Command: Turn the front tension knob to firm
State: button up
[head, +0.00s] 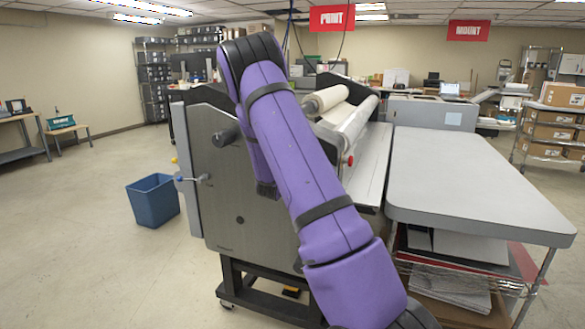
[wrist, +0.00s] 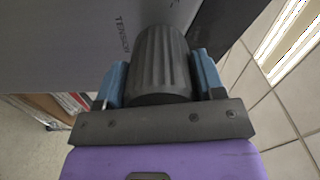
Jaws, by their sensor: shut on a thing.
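The tension knob (wrist: 163,62) is a dark grey, ribbed cylinder standing out from a grey panel (wrist: 60,40) in the wrist view. My gripper (wrist: 160,82) has its blue fingers on either side of the knob and is shut on it. The word TENSION is printed on the panel beside the knob; no firm mark or pointer is readable. My purple arm covers part of this panel and hides the gripped knob and my fingers.
A blue-handled lever (head: 190,178) sticks out at the panel's left edge. A blue bin (head: 153,200) stands on the floor to the left. A grey table (head: 470,180) adjoins the laminator on the right.

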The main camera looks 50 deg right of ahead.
jog(key=o, duration=0.9)
jog(key=v, duration=1.1)
jog(key=shift+w, duration=0.15)
